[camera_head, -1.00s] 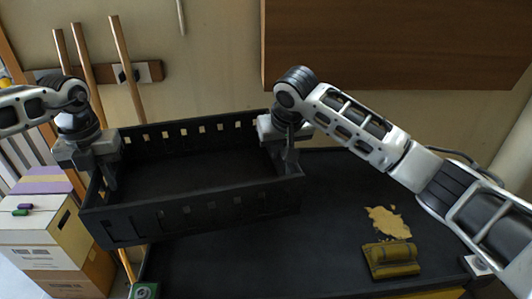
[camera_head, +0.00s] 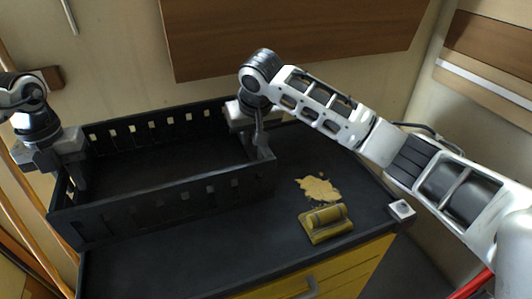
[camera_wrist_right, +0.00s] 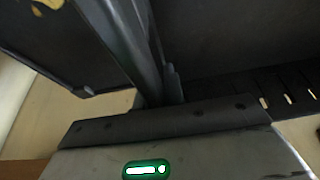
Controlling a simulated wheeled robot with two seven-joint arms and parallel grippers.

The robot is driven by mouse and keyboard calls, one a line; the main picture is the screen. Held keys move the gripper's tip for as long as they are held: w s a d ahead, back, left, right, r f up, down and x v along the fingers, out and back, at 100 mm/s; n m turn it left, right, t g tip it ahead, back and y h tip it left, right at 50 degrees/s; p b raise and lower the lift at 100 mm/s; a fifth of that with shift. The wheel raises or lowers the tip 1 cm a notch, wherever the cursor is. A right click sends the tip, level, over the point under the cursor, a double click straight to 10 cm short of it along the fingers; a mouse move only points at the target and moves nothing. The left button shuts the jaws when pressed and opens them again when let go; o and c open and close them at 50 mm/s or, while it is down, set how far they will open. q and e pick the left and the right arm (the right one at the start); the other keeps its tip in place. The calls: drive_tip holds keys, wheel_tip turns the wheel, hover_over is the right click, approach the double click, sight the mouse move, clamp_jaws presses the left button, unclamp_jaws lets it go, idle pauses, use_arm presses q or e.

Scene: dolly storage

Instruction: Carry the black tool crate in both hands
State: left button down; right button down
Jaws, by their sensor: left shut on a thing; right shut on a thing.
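The black tool crate (camera_head: 165,205) is an open box with slotted walls, at the left of the head view. It looks empty and a little tilted in the picture. My left gripper (camera_head: 78,180) is shut on its left end wall. My right gripper (camera_head: 259,138) is shut on its right end wall. In the right wrist view, the crate's wall (camera_wrist_right: 145,50) runs up to the gripper. Whether the crate's underside touches the cabinet top is hidden.
The black top (camera_head: 230,250) of a yellow-fronted cabinet (camera_head: 335,275) lies below and right of the crate. A yellow-olive object (camera_head: 326,224) and a tan patch (camera_head: 318,189) lie on it. A brown wall panel (camera_head: 280,35) is behind. Wooden poles (camera_head: 30,240) stand at left.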

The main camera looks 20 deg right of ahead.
sight(81, 195)
use_arm(q)
drive_tip(key=shift+a+f, duration=0.1)
drive_tip(key=shift+a, duration=0.05)
use_arm(e)
drive_tip(key=shift+d, duration=0.1)
idle(0.3)
